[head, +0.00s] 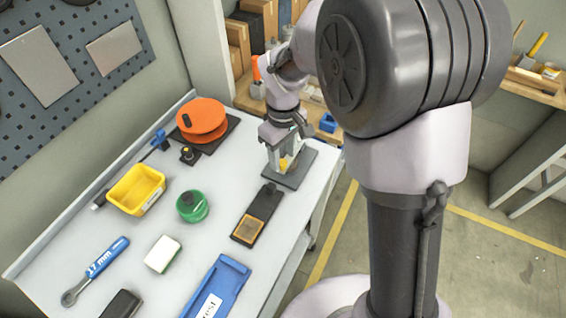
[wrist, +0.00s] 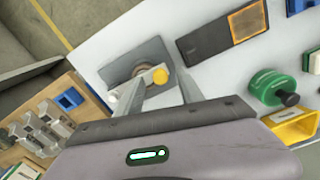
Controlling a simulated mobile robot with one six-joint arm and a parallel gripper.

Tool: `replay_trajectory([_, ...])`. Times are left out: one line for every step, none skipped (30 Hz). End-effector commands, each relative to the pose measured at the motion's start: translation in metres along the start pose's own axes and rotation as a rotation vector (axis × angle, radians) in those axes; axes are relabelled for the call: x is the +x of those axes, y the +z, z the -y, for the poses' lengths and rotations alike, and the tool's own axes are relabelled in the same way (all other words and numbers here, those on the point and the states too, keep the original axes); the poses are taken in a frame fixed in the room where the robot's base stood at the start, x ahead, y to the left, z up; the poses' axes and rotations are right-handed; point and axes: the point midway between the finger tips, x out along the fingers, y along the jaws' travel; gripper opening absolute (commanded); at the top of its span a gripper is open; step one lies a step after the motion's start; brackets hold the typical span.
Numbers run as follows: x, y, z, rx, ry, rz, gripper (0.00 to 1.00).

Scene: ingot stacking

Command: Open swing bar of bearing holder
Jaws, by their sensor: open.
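The bearing holder (head: 294,176) stands at the right end of the white table, on a dark grey base plate. In the wrist view the grey holder (wrist: 128,64) lies just ahead of my fingers. A round yellow knob (wrist: 160,75) shows on it, between my fingers. My gripper (head: 284,156) points down over the holder and hides much of it in the head view. In the wrist view my gripper (wrist: 155,90) has its two fingers apart around the knob. I cannot tell whether they touch it. I cannot make out the swing bar's position.
A dark block with an orange-framed panel (head: 250,228) lies close in front of the holder. A green round container (head: 192,206), a yellow bin (head: 136,189) and an orange reel (head: 203,120) stand further left. A wooden bench (wrist: 50,120) lies beyond the table edge.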

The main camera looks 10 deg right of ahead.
Motion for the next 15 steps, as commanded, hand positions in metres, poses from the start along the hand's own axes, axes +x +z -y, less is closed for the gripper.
replay_trajectory([0.0098,0.0002,0.0,-0.001,0.0,0.001,0.45])
replay_trajectory([0.0125,0.0002,0.0,-0.001,0.0,0.001,0.45])
replay_trajectory([0.0151,0.0002,0.0,0.0,0.0,0.001,0.45])
replay_trajectory([0.0165,0.0002,0.0,0.0,0.0,0.0,0.45])
replay_trajectory([0.0173,0.0,-0.0001,-0.001,0.001,0.0,0.45])
replay_trajectory([0.0178,-0.0001,-0.0002,-0.001,0.001,-0.001,0.45])
replay_trajectory([0.0178,-0.0001,-0.0002,-0.001,0.001,-0.001,0.45])
replay_trajectory([0.0177,-0.0001,-0.0002,-0.001,0.001,-0.001,0.45])
replay_trajectory([0.0174,-0.0001,-0.0002,-0.001,0.001,-0.001,0.45])
replay_trajectory([0.0172,-0.0001,-0.0002,0.0,0.001,-0.001,0.45])
replay_trajectory([0.0171,-0.0001,-0.0002,0.0,0.001,-0.001,0.45])
replay_trajectory([0.0171,-0.0001,-0.0002,0.0,0.001,-0.001,0.45])
replay_trajectory([0.0171,-0.0001,-0.0002,0.0,0.001,-0.001,0.41])
replay_trajectory([0.017,-0.0001,-0.0002,0.0,0.001,-0.001,0.35])
replay_trajectory([0.017,-0.0001,-0.0002,0.0,0.001,-0.001,0.27])
